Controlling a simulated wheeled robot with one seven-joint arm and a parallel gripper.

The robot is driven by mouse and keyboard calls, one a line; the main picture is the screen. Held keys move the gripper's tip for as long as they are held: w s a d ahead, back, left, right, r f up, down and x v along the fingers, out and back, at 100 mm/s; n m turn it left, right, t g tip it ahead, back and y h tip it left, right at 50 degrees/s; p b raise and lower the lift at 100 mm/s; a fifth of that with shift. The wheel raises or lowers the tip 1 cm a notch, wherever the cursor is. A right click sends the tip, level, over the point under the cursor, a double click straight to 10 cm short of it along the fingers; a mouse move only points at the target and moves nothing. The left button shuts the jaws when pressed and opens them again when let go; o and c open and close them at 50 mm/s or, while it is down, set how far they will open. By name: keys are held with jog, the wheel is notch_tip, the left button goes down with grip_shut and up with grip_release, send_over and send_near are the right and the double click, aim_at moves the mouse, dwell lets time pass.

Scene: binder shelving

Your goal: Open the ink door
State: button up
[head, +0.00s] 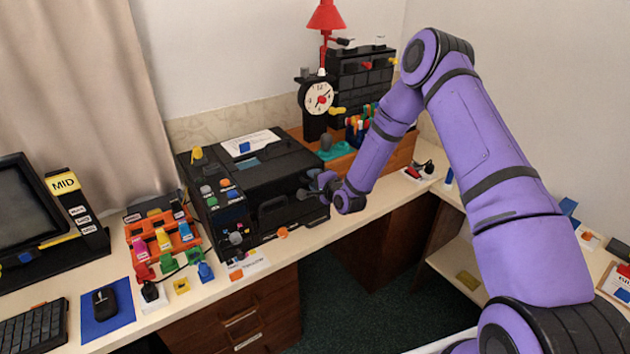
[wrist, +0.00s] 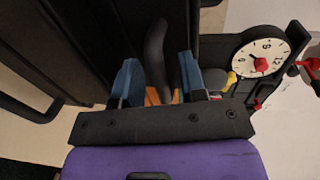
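The black printer (head: 262,165) stands on the desk, with a recessed handle (head: 272,203) on its front. My gripper (head: 312,190) is at the printer's right front edge. In the wrist view, my gripper (wrist: 158,75) has two blue fingers spread apart. A curved black handle (wrist: 156,50) stands between them, with visible gaps on both sides. It sticks out from a dark panel (wrist: 120,30) of the printer, which looks closed. The ink door carries no readable label, so I cannot tell its exact outline. A second black handle (wrist: 28,108) shows at the left.
A clock (head: 319,98) and a wooden box (head: 380,160) stand behind the printer at the right. An orange rack (head: 160,232) with coloured blocks stands at its left. The desk edge to the right is mostly clear.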

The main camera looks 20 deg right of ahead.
grip_shut()
jog(key=shift+r, duration=0.15)
